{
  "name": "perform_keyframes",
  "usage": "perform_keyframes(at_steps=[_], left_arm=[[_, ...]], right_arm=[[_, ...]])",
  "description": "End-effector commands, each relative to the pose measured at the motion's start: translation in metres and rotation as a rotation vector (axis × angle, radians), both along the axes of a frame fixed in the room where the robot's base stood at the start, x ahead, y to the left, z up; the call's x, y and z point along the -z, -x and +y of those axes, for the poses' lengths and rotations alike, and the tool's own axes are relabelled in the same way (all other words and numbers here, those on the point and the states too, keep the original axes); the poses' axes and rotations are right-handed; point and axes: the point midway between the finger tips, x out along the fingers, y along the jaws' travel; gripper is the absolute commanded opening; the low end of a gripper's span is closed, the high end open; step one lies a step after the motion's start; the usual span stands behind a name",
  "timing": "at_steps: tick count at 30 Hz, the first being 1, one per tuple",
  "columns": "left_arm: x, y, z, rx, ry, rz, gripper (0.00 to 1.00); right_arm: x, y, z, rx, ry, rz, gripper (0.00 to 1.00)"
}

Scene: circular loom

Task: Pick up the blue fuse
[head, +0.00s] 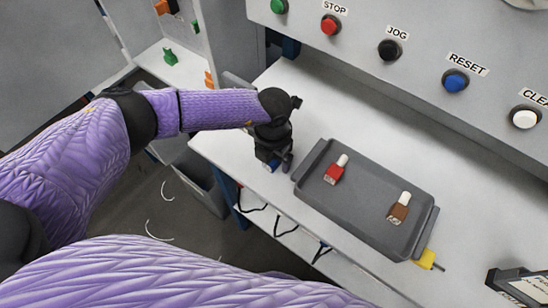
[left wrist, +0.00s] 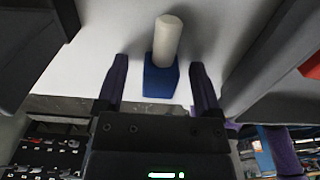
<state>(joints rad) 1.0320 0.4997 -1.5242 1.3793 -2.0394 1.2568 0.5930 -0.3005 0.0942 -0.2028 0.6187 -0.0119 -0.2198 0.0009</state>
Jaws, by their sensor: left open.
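The blue fuse (left wrist: 161,75), a blue block with a white cylinder on top, stands on the white shelf. In the left wrist view it is between the two open fingers of my left gripper (left wrist: 160,88), near their tips, with space on both sides. In the head view my left gripper (head: 275,158) points down at the shelf just left of the tray. Only a small blue piece of the fuse (head: 270,165) shows there, mostly hidden by the gripper. My right gripper is not in view.
A grey tray (head: 372,234) holds a red fuse (head: 335,172) and a brown fuse (head: 398,209). A yellow object (head: 427,259) lies by its right front corner. A control panel with several buttons (head: 456,81) stands behind. The shelf behind the tray is clear.

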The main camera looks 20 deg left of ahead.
Motion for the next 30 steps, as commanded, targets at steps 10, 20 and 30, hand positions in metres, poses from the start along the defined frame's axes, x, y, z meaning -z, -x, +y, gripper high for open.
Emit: perform_keyframes(at_steps=[10, 20, 30], left_arm=[[-0.001, 0.0, 0.0, -0.001, 0.001, 0.0, 0.26], [-0.001, 0.0, 0.0, -0.001, 0.001, 0.0, 0.0], [-0.068, -0.001, 0.0, 0.0, 0.004, -0.004, 0.0]], right_arm=[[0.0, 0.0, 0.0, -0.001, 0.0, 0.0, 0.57], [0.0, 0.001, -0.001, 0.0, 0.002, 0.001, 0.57], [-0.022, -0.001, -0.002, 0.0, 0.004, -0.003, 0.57]])
